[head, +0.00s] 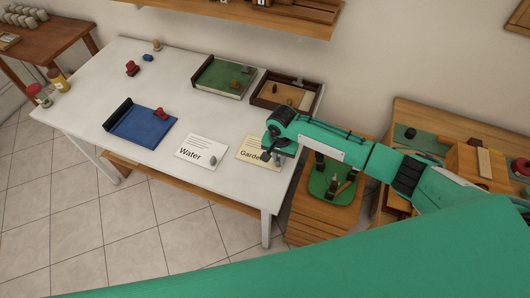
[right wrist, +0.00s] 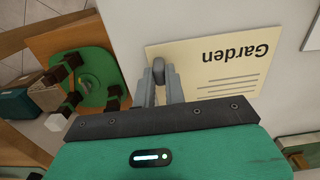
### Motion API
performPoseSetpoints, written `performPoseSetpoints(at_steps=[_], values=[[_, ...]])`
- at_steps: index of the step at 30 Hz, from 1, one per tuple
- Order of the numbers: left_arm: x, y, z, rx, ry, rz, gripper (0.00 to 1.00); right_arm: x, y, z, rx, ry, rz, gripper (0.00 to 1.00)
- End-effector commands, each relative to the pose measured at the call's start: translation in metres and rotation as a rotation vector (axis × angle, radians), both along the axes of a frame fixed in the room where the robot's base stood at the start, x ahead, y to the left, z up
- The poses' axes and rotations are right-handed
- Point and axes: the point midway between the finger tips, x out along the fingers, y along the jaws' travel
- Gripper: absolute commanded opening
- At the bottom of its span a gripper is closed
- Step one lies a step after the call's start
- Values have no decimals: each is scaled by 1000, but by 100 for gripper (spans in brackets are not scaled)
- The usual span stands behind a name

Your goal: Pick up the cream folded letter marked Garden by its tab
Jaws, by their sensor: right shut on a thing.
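The cream folded letter marked Garden (head: 248,150) lies on the white table near its right front corner. It also shows in the right wrist view (right wrist: 230,75), with its print upside down. My right gripper (head: 273,157) is over the letter's right part in the head view. In the right wrist view its fingers (right wrist: 159,80) are closed on the grey tab (right wrist: 158,64) at the letter's edge. Whether the letter is lifted off the table, I cannot tell. My left gripper is not in view.
A white letter marked Water (head: 198,148) with a grey tab lies to the left. A blue tray (head: 135,128), a green board (head: 218,80) and a brown tray (head: 262,102) are on the table. A wooden stand with a green tray (head: 322,192) is at right.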

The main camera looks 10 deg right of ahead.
Motion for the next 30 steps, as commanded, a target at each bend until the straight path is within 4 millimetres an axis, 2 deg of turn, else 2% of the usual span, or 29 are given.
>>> performPoseSetpoints(at_steps=[30], values=[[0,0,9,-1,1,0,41,-3,-2,0,0,0,0,0]])
